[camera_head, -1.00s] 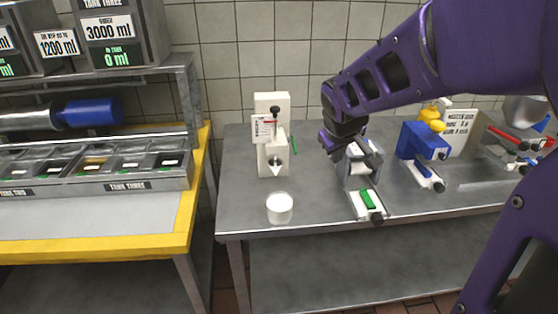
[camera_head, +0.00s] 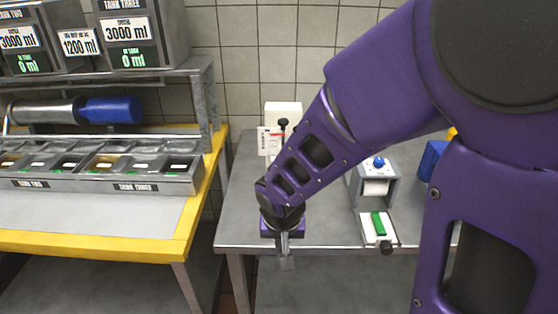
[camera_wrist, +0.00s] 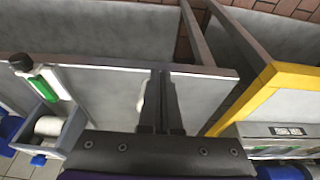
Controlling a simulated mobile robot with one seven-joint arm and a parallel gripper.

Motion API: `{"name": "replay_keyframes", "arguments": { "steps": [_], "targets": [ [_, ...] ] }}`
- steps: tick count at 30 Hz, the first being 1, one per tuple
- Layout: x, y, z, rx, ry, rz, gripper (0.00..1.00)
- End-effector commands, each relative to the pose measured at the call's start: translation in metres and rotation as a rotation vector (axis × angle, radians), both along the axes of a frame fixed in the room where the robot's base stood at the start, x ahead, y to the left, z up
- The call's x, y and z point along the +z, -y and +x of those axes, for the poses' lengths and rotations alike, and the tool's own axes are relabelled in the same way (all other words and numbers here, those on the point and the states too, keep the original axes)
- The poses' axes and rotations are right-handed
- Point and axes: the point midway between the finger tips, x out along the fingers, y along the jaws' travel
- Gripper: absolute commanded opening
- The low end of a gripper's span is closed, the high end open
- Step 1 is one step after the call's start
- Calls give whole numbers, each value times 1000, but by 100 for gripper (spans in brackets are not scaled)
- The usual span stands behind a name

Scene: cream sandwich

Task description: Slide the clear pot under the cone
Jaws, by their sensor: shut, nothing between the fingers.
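The white dispenser (camera_head: 283,112) stands at the back left of the steel table, with a card on its front. Its lower part and cone are hidden behind my arm in the head view. The clear pot is also hidden there. In the wrist view, a pale curved sliver (camera_wrist: 141,93) shows just left of the fingers, perhaps the pot's edge; most of it is covered. My gripper (camera_head: 286,264) points down at the table's front edge, in front of the dispenser. Its fingers (camera_wrist: 161,74) are shut together and empty; whether they touch the pot I cannot tell.
A grey device (camera_head: 376,183) with a green-topped white base stands to the right, with a blue device (camera_head: 433,160) beyond it. A yellow-edged counter (camera_head: 165,247) stands to the left, across a narrow gap. The tiled wall closes the back.

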Motion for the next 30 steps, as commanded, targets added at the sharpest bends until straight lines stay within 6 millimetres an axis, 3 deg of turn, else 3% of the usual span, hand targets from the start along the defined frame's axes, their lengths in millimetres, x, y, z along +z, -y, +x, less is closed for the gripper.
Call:
{"name": "replay_keyframes", "arguments": {
  "steps": [1, 8, 11, 18, 30],
  "targets": [
    [-21, 0, 3, 0, -1, 0, 0],
    [-65, 1, 17, 1, 0, -1, 0],
    [-55, 2, 31, -2, -1, 0, 0],
    [-57, 2, 53, 0, 0, 0, 0],
    [-59, 2, 58, 1, 2, 0, 0]
  ]
}}
